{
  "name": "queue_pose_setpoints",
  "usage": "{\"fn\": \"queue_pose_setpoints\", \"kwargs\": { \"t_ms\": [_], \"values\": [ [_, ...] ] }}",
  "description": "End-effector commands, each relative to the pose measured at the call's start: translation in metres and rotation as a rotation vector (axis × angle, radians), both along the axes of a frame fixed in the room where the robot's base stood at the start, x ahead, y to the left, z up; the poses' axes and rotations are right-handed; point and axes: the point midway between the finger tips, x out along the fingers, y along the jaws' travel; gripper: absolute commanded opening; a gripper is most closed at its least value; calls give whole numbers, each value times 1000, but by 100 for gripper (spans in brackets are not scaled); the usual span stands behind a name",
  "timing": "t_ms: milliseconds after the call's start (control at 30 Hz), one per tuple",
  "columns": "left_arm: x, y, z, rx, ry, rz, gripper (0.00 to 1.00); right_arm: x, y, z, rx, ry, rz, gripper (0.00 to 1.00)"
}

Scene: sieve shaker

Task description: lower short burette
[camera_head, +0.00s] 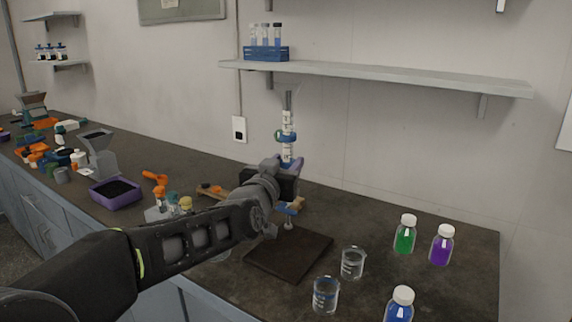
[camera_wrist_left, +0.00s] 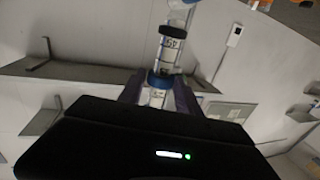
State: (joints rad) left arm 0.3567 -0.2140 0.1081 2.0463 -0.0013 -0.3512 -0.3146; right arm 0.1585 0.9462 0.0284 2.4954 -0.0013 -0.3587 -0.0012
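The short burette (camera_head: 288,120) stands upright as a clear tube with white-and-dark markings and a green-blue collar, above the dark square stand base (camera_head: 290,256). My left gripper (camera_head: 290,163) reaches in from the left, its purple fingers around the burette's lower part. In the left wrist view the burette (camera_wrist_left: 168,55) with its blue ring sits between the two fingertips (camera_wrist_left: 160,88), which appear shut on it. My gripper and wrist hide the burette's lower end and much of the stand. My right gripper is not in view.
Two glass beakers (camera_head: 352,263) stand right of the base, with green (camera_head: 405,236), purple (camera_head: 441,246) and blue (camera_head: 399,306) bottles. A wall shelf (camera_head: 380,78) with a blue tube rack (camera_head: 266,54) hangs behind. A purple tray (camera_head: 116,196) and other labware crowd the left.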

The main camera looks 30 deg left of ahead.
Motion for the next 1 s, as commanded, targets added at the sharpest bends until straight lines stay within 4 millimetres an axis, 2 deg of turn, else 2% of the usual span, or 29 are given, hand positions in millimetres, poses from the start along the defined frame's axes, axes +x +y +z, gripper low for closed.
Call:
{"fn": "queue_pose_setpoints", "kwargs": {
  "t_ms": [167,600,1000],
  "values": [
    [-8,-2,0,1,-3,1,40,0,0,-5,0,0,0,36],
    [-56,-15,0,1,-2,0,40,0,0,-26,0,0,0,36],
    [-59,-16,2,0,-1,0,40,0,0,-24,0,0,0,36]
  ]
}}
